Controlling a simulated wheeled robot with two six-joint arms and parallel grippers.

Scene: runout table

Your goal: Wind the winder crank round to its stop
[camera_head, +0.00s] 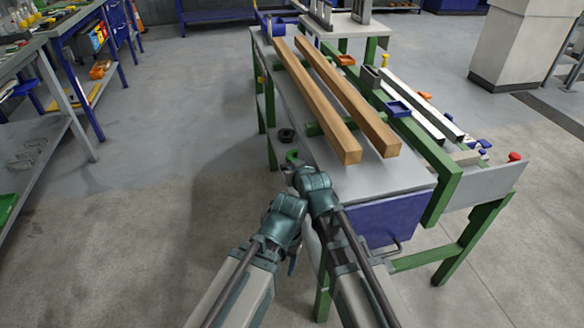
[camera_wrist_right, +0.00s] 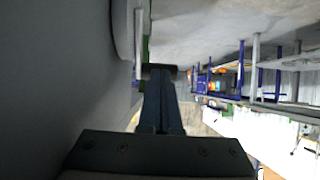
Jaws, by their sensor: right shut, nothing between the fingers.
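I cannot clearly pick out the winder crank. A small green part (camera_head: 292,156) and a dark ring-shaped part (camera_head: 287,135) show at the left side of the runout table (camera_head: 420,182), and a thin bent grey bar (camera_head: 385,250) shows below its blue front panel (camera_head: 392,218). My right gripper (camera_head: 289,168) is at the table's near left corner, close to the green part, partly hidden by its own wrist. In the right wrist view its fingers (camera_wrist_right: 160,72) are shut and empty. My left gripper (camera_head: 292,263) points down beside the table, mostly hidden by my arms.
Two long wooden beams (camera_head: 325,105) lie along the table. White rails (camera_head: 415,105), a blue tray (camera_head: 398,109) and a red knob (camera_head: 514,156) are to the right. A workbench (camera_head: 45,90) stands at the left. The floor (camera_head: 180,130) between is clear.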

